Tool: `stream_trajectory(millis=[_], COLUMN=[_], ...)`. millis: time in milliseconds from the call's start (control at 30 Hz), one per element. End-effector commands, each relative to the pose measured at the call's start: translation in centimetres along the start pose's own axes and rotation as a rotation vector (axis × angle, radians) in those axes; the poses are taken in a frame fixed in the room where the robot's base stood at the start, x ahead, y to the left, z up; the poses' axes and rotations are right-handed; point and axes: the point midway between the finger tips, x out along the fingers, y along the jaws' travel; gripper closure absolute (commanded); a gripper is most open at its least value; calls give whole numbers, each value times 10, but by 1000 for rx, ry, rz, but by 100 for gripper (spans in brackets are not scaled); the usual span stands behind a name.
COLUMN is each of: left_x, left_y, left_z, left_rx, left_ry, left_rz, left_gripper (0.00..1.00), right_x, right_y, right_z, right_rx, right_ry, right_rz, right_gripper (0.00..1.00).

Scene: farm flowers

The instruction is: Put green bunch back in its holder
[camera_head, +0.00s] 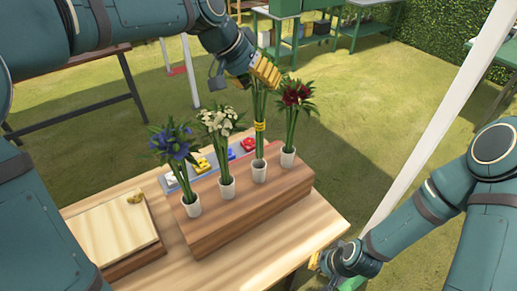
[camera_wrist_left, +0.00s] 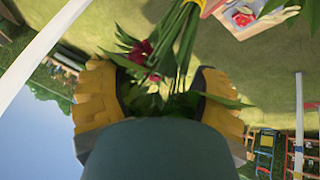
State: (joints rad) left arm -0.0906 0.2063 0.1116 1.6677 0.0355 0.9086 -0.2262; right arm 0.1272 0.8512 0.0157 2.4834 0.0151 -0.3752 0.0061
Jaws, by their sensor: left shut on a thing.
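The green bunch (camera_head: 261,110), leafy stems tied with a yellow band, is upright in the head view, its stem ends at the mouth of the third white holder (camera_head: 259,171) from the left. I cannot tell how deep they sit. My left gripper (camera_head: 266,71) is shut on its upper part, above the wooden block. In the left wrist view the yellow fingers of the left gripper (camera_wrist_left: 162,98) are around its leaves, and its stems (camera_wrist_left: 187,40) run away from them. My right gripper (camera_head: 322,262) is at the table's front right, partly hidden, with its opening unclear.
Blue flowers (camera_head: 174,143), white flowers (camera_head: 218,121) and red flowers (camera_head: 296,95) stand in the other holders on the wooden block (camera_head: 240,221). A grey tray (camera_head: 234,152) lies behind it. A wooden board (camera_head: 110,236) lies left on the table. A white post (camera_head: 440,110) rises at right.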

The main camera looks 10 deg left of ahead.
Motion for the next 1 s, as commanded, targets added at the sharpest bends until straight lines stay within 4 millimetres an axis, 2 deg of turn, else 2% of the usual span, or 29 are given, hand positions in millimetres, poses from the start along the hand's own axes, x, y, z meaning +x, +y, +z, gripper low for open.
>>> stream_trajectory(millis=[200,467,667,1000], left_x=[34,51,73,77], left_y=[-12,-18,-26,-27], left_z=[19,28,41,42], left_rx=[-3,-2,-3,-1], left_ry=[-4,-1,-3,0], left_rz=[1,0,0,0], left_gripper=[77,77,77,77], right_x=[7,9,13,14], right_y=[3,4,5,6], right_z=[4,5,7,7], right_rx=[-1,-3,-4,-4], right_ry=[-7,-10,-14,-15], right_rz=[0,-1,-1,-1], right_gripper=[100,100,100,100])
